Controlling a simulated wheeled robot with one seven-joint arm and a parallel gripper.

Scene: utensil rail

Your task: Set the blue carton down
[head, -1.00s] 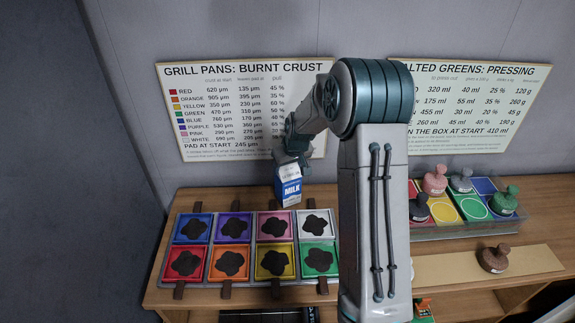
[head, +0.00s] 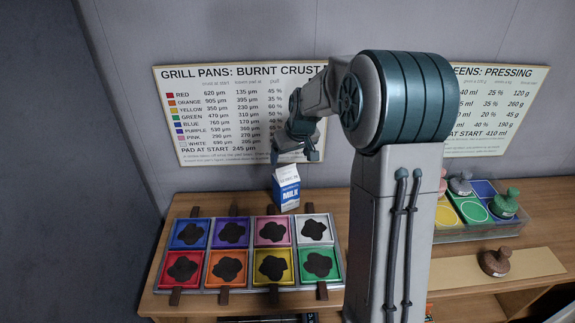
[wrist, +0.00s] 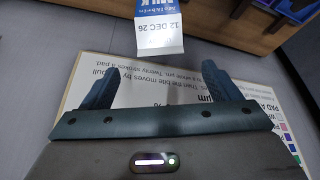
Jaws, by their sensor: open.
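The blue and white milk carton (head: 286,194) stands upright on the wooden counter, just behind the tray of colored pans. In the wrist view, the carton (wrist: 158,28) is beyond the fingertips, with its white top and a printed date facing me. My gripper (head: 294,157) is just above and behind the carton in the head view. In the wrist view, my gripper (wrist: 158,78) has its two fingers spread wide with nothing between them. The carton and fingers look apart.
Several colored pans with dark patches (head: 231,232) fill the tray in front of the carton. A wall chart (head: 220,115) is close behind my gripper. Colored pads with knobbed presses (head: 504,204) and a brown press (head: 495,262) are at the right.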

